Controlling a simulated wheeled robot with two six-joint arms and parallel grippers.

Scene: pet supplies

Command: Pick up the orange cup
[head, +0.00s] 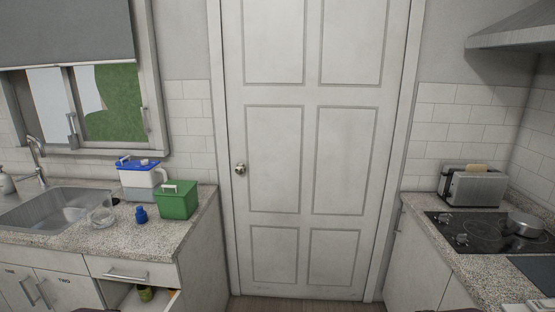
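No orange cup can be made out for certain. A small yellow-orange thing (174,293) shows inside the open drawer (124,301) at the lower left, partly hidden by the drawer's side; I cannot tell whether it is a cup. A small olive-green item (145,293) is beside it in the drawer. Neither of my grippers is in view.
The left counter holds a sink (50,212), a clear glass (101,213), a small blue bottle (141,214), a green box (177,200) and a white container with a blue lid (138,180). A closed door (310,150) stands ahead. A toaster (473,186) and stove (480,232) are right.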

